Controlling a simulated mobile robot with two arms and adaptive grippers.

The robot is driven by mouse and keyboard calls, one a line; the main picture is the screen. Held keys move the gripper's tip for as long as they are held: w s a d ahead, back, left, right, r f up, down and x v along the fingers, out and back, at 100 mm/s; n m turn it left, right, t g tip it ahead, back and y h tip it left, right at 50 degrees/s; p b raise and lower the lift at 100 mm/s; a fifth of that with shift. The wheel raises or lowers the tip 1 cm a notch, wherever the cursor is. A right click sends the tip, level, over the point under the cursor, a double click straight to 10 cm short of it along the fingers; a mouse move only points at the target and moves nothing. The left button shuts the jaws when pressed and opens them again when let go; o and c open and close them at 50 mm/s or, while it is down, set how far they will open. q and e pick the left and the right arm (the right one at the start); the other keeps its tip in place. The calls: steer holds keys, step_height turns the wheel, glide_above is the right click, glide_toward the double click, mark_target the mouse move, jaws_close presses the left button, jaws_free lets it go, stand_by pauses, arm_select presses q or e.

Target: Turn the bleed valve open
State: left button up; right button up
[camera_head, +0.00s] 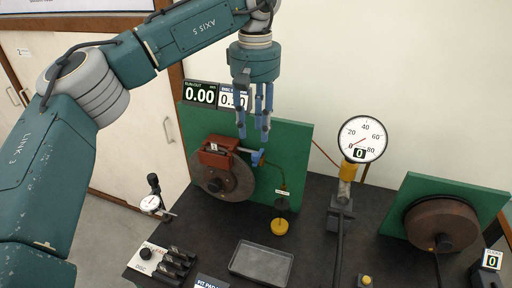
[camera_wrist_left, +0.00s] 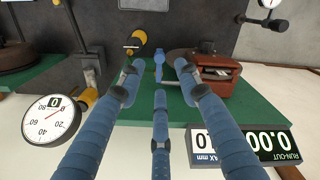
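The bleed valve, a small blue lever (camera_head: 258,157), sticks out to the right of the red-brown caliper (camera_head: 217,150) on the brake disc (camera_head: 226,178). In the left wrist view the blue lever (camera_wrist_left: 158,62) points towards the gripper, between and just beyond the fingertips. My left gripper (camera_head: 254,132) hangs fingers-down just above the lever, and its blue fingers are spread with nothing between them. It also shows in the left wrist view (camera_wrist_left: 158,80). Contact with the lever cannot be made out. My right gripper is in neither view.
A green board (camera_head: 295,150) stands behind the disc. A pressure gauge (camera_head: 362,139) with a "0" readout stands to the right. A yellow-capped part (camera_head: 280,226), a grey tray (camera_head: 261,262) and a dial indicator (camera_head: 151,203) are on the dark bench. A second disc (camera_head: 441,224) is at right.

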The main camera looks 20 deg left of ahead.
mark_target(255, 154)
arm_select(q)
step_height(255, 154, down, 7)
steer(key=shift+f+p, duration=0.1)
steer(key=shift+p, duration=0.6)
jaws_close()
